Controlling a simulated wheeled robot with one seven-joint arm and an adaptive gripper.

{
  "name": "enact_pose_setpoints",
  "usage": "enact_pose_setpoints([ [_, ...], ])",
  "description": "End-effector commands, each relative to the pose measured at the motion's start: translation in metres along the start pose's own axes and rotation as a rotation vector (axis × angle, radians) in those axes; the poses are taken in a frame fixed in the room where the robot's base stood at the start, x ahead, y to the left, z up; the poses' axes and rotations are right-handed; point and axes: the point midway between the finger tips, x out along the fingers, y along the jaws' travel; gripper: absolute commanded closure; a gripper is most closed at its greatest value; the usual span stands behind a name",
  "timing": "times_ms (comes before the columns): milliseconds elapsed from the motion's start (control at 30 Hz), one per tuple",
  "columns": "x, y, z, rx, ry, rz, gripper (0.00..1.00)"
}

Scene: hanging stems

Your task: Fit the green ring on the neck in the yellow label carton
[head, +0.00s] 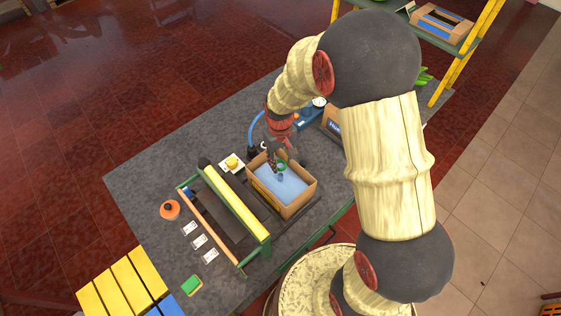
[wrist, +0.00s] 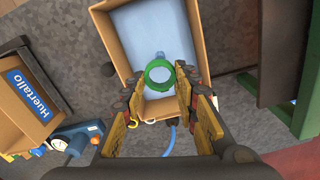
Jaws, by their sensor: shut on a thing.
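The green ring (wrist: 159,76) is between my gripper's fingertips (wrist: 159,84) in the wrist view, and the gripper is shut on it. The open cardboard carton (wrist: 103,40), with a light blue inside, is below the ring. In the head view the same carton (head: 303,197) has a yellow label on its left side. My gripper (head: 281,160) reaches over the carton's far part, with the ring (head: 282,167) low at its tip. A small pale, clear neck (wrist: 160,56) shows just beyond the ring. Whether the ring is around it or above it I cannot tell.
A second carton with a blue label (wrist: 28,92) stands apart, near a blue device with a dial (wrist: 75,141). A frame with a yellow bar (head: 236,207) stands left of the carton. An orange pot (head: 170,210) and white cards (head: 199,241) lie further left on the grey table.

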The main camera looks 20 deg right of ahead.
Motion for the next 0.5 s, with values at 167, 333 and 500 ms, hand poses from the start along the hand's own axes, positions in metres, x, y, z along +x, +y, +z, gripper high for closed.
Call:
enact_pose_setpoints([
  [167,0.018,0.000,0.000,0.000,-0.001,0.000,0.81],
  [333,0.033,0.000,0.001,0.000,-0.001,0.000,0.81],
  [500,0.048,0.000,0.000,-0.001,0.000,0.000,0.81],
])
